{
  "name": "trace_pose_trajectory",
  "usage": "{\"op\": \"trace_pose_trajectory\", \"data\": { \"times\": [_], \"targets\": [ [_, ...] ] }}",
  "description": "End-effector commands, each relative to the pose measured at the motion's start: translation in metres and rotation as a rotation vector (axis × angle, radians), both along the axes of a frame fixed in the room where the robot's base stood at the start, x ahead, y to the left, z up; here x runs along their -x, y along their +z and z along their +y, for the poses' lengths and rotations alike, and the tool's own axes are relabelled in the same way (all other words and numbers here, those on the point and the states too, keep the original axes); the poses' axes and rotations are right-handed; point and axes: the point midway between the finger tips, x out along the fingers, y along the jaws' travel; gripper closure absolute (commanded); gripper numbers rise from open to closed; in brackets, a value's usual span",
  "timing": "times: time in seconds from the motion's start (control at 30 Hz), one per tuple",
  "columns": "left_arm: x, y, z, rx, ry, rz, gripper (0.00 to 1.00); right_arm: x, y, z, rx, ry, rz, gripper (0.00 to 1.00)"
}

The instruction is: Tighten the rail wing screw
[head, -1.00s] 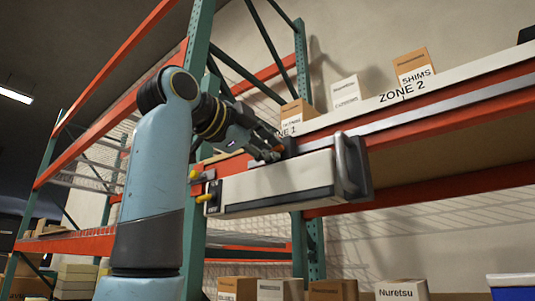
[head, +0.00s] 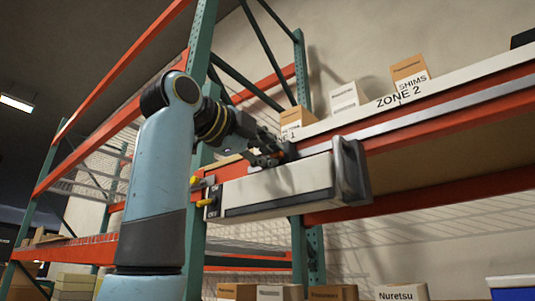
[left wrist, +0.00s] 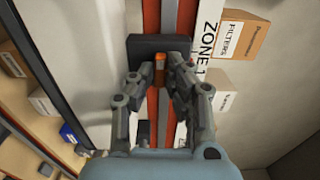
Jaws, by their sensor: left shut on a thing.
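The console (head: 280,188) is a long white and dark box hanging on the front of the orange shelf beam, with a dark handle (head: 350,172) at its right end. A dark bracket (head: 289,150) sits on the rail above it. The wing screw (left wrist: 159,70) shows in the left wrist view as a small orange piece in front of a dark block. My left gripper (head: 270,159) is at the console's top edge, beside the bracket. In the left wrist view its fingers (left wrist: 157,76) are on both sides of the orange screw, shut on it. My right gripper is out of view.
A grey rail (head: 440,112) runs along the orange beam. Labelled boxes (head: 409,75) stand on the shelf above, behind the ZONE 2 strip. Yellow-tipped levers (head: 203,202) stick out at the console's left end. A green upright (head: 196,120) stands behind my arm.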

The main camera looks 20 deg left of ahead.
Motion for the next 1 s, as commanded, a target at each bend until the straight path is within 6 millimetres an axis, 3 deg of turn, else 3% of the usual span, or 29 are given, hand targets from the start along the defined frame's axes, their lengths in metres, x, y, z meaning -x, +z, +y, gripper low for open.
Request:
{"op": "trace_pose_trajectory", "data": {
  "times": [0.07, 0.1, 0.27, 1.0],
  "targets": [
    [-0.0005, -0.0032, -0.0003, -0.003, -0.002, 0.008, 1.00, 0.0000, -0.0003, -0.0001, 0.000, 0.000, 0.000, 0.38],
    [-0.0006, -0.0032, -0.0004, -0.002, -0.002, 0.009, 0.86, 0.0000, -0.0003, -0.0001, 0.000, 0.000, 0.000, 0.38],
    [-0.0005, -0.0027, -0.0004, -0.001, -0.001, 0.007, 0.65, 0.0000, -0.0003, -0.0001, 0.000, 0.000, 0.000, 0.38],
    [-0.0007, -0.0014, -0.0001, 0.069, -0.001, 0.033, 0.64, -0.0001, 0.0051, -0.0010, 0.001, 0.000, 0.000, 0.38]
  ]
}}
